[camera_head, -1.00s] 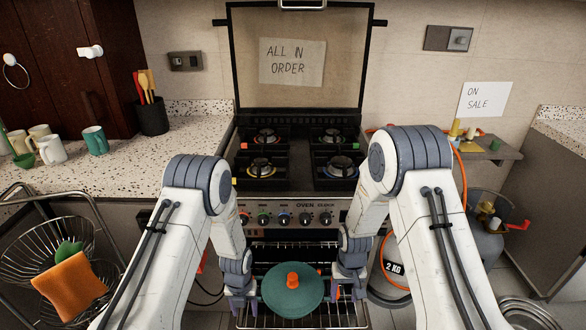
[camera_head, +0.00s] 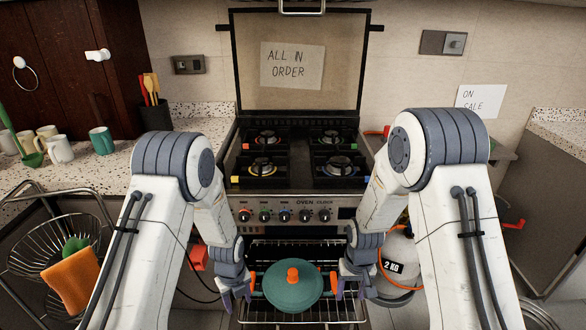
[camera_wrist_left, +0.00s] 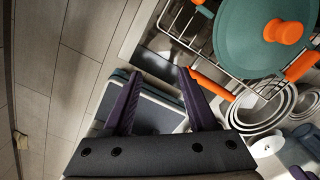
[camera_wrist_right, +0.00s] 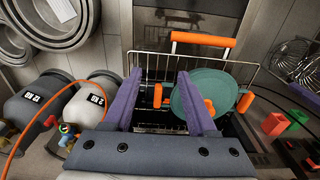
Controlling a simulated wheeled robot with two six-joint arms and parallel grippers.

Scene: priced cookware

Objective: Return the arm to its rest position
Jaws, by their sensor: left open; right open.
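My left gripper (camera_head: 236,292) is open and empty, just left of a teal lidded pot (camera_head: 293,288) with an orange knob and orange side handles. My right gripper (camera_head: 350,290) is open on the pot's right side, apart from it. The pot sits on the pulled-out oven rack (camera_head: 345,312) below the stove. In the left wrist view the open purple fingers (camera_wrist_left: 160,90) point toward the rack with nothing between them. In the right wrist view the open fingers (camera_wrist_right: 157,95) overlap the view of the pot (camera_wrist_right: 205,98); nothing is gripped.
The stove (camera_head: 290,180) stands behind the rack. A wire basket (camera_head: 45,245) with an orange cloth (camera_head: 72,280) is at the left. A gas cylinder (camera_head: 398,262) marked 2 KG is at the right. Mugs (camera_head: 60,149) and a utensil holder (camera_head: 154,116) stand on the left counter.

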